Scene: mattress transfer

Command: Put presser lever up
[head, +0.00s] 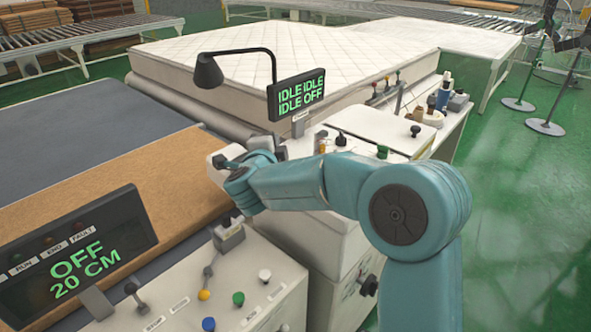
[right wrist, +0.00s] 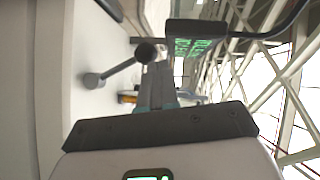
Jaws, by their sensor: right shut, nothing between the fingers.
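A lever (right wrist: 120,68) with a dark round knob shows close up in the right wrist view, its grey pivot on a pale housing. I take it for the presser lever, but no label on it is readable. In that view it slants up to the right, and its knob is beside my fingertips; whether they touch I cannot tell. My right gripper (right wrist: 160,82) is shut and empty. In the head view the right gripper (head: 240,161) is at the white sewing machine head, and the gripper and arm cover part of it. My left gripper is not in view.
A display reading IDLE and OFF (head: 299,93) and a black lamp (head: 208,72) stand behind the gripper. A quilted mattress (head: 330,45) lies beyond. A panel reading OFF 20 CM (head: 85,256) and several knobs are at front left. Small levers and spools stand right of the machine.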

